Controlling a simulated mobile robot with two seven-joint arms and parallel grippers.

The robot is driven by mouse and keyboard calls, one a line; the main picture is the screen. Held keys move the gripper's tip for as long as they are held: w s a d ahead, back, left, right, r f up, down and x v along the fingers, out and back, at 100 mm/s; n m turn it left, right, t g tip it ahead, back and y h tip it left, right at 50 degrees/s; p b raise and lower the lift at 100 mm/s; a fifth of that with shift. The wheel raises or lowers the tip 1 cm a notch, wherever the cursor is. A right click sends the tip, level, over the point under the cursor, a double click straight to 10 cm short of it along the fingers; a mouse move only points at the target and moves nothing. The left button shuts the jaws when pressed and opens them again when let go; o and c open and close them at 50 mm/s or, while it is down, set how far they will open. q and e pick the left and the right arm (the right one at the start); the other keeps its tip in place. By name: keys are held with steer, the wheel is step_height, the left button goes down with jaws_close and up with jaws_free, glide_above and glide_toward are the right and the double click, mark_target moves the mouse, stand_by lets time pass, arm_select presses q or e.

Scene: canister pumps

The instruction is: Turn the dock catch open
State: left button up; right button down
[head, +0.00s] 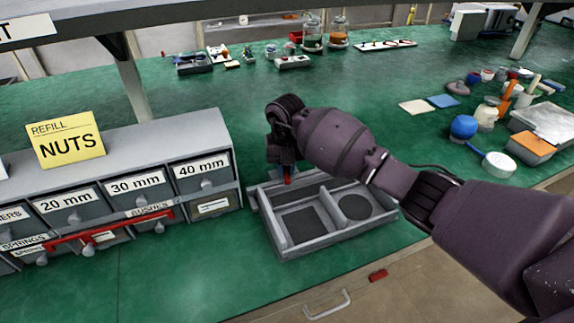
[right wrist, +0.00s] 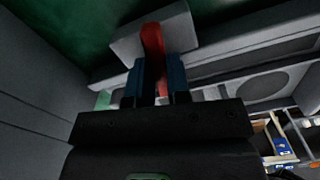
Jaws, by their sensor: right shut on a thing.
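The grey dock (head: 325,236) stands on the green bench, with a square recess on its left and a round recess on its right. Its red catch (head: 290,174) is at the back left corner, mostly covered by my right gripper (head: 282,165) in the head view. In the right wrist view the red catch (right wrist: 152,40) rises from a grey block, between the two blue fingers of my right gripper (right wrist: 160,75). The gripper is shut on the catch. How far the catch is turned I cannot tell. My left gripper is not in view.
A grey drawer cabinet (head: 140,150) with a red bar across its front stands close to the dock's left. Jars, a brush and small containers (head: 495,115) lie at the right. The green bench (head: 215,290) in front of the cabinet and dock is clear.

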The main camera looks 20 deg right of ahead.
steer(key=m+p, duration=0.1)
steer(key=m, duration=0.1)
steer(key=m+p, duration=0.2)
steer(key=shift+r+m, duration=0.3)
steer(key=shift+r, duration=0.1)
steer(key=m+p, duration=0.2)
steer(key=shift+m, duration=0.3)
steer(key=m+p, duration=0.2)
steer(key=shift+m, duration=0.4)
steer(key=m+p, duration=0.1)
steer(key=m, duration=0.1)
steer(key=shift+f+m, duration=0.15)
steer(key=shift+m, duration=0.15)
steer(key=shift+m+p, duration=0.6)
arm_select(q)
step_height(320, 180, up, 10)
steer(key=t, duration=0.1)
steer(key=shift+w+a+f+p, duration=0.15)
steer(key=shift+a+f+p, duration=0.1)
steer(key=shift+p, duration=0.2)
arm_select(e)
steer(key=shift+f+m, duration=0.2)
steer(key=shift+m, duration=0.7)
